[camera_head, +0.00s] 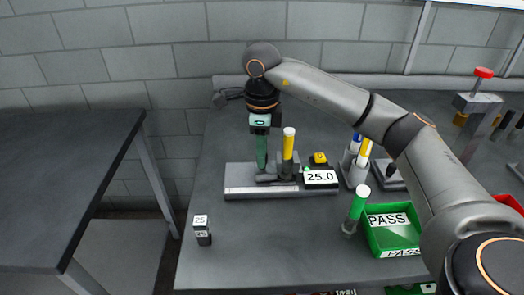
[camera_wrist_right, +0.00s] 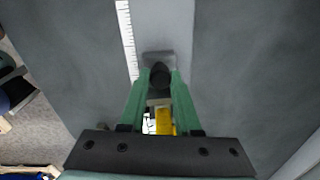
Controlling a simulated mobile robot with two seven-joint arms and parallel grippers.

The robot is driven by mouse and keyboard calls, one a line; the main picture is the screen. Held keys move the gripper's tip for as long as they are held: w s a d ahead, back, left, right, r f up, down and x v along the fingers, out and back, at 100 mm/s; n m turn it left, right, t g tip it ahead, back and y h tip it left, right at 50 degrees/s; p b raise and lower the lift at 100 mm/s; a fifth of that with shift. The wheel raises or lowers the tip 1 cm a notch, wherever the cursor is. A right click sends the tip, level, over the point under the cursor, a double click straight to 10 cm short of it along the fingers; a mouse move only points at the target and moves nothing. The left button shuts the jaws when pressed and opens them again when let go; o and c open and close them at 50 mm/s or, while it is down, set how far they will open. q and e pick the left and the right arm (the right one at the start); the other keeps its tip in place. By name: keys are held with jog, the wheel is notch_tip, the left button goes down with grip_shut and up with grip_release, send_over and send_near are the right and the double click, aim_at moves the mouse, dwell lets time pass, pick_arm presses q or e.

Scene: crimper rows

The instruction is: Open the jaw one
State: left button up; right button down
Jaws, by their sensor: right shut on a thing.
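A grey measuring bench (camera_head: 240,190) with a ruler strip along its front edge lies on the table; the strip also shows in the wrist view (camera_wrist_right: 126,35). Its display (camera_head: 320,177) reads 25.0. A yellow rod with a white top (camera_head: 288,147) stands upright at the bench's dark jaw blocks (camera_head: 283,175). My right gripper (camera_head: 262,173) points down at the bench, just left of the rod. In the wrist view its green fingers (camera_wrist_right: 159,82) are shut on a dark round knob (camera_wrist_right: 159,74) on a grey block. The jaw gap is largely hidden. My left gripper is not in view.
A small block marked 25 (camera_head: 202,232) stands at front left. A green rod (camera_head: 358,203) stands in a holder beside a green PASS tray (camera_head: 378,240). Blue and yellow rods (camera_head: 361,154) stand right of the bench. The table front is mostly clear.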

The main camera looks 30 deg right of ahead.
dwell(0.3)
jog(key=shift+w+a+r, duration=0.1)
jog(key=shift+a, duration=0.15)
jog(key=shift+w+a+p, duration=0.4)
jog(key=shift+w+a, duration=0.1)
jog(key=shift+a, duration=0.3)
jog(key=shift+w, duration=0.1)
jog(key=c, duration=0.6)
grip_release()
